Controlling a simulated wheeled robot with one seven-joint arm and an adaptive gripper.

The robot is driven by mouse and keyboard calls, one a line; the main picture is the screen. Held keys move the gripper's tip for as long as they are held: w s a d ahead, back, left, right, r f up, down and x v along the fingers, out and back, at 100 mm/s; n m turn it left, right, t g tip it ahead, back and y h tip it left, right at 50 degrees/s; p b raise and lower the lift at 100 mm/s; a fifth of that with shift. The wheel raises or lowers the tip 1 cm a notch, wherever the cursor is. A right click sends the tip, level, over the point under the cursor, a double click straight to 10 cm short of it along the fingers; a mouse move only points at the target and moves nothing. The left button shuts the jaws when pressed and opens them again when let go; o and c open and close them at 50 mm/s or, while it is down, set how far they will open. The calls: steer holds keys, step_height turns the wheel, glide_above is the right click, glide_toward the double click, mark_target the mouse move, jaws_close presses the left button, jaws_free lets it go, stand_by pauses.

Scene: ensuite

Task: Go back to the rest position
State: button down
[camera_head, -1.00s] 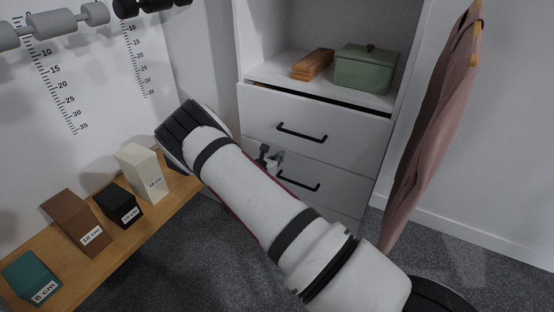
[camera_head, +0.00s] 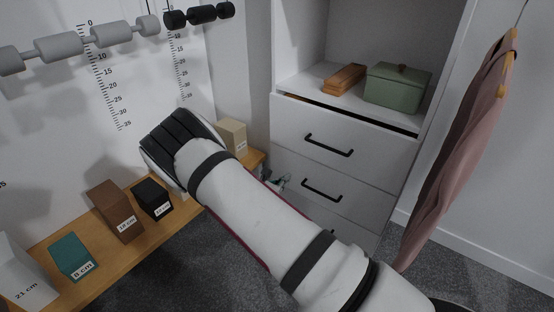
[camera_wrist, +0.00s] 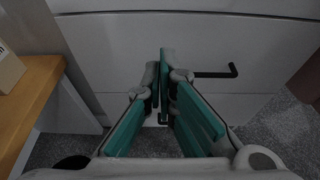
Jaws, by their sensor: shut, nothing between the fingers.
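My gripper (camera_wrist: 164,85) shows in the wrist view with its teal fingers closed together and nothing between them. It points toward the white drawer fronts, left of a black drawer handle (camera_wrist: 217,73). In the head view only a small part of my gripper (camera_head: 277,181) shows behind my white arm, beside the left edge of the drawer unit (camera_head: 343,165). My arm crosses the middle of the head view and hides part of the wooden bench.
A wooden bench (camera_head: 144,247) at left bears several labelled boxes, including a teal one (camera_head: 72,254) and a brown one (camera_head: 117,210). A green lidded box (camera_head: 397,88) and wooden block (camera_head: 344,78) sit above the drawers. A pink garment (camera_head: 463,135) hangs at right.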

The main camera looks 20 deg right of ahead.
steer(key=s+d+r+m+g+y, duration=0.1)
steer(key=s+d+r+m+g, duration=0.25)
steer(key=s+r+m, duration=0.75)
steer(key=s+d+r+m+g+y, duration=0.1)
steer(key=s+d+r+m+g, duration=0.4)
steer(key=r, duration=1)
steer(key=s+a+r+m+y, duration=0.3)
steer(key=s, duration=0.7)
steer(key=s+a+r+m+y, duration=0.2)
steer(key=s+a+r, duration=0.15)
steer(key=s, duration=0.55)
steer(key=s+a+r+m+y, duration=0.1)
steer(key=s+a+m+y, duration=0.5)
steer(key=s, duration=0.8)
step_height(320, 180, up, 27)
steer(key=a+n+t+h+p, duration=0.1)
steer(key=t+p, duration=0.3)
steer(key=p, duration=2.1)
steer(key=shift+s+r+n+p, duration=0.2)
steer(key=shift+s+n+p, duration=0.15)
steer(key=shift+n, duration=0.15)
steer(key=shift+a+t, duration=0.1)
steer(key=shift+t, duration=0.15)
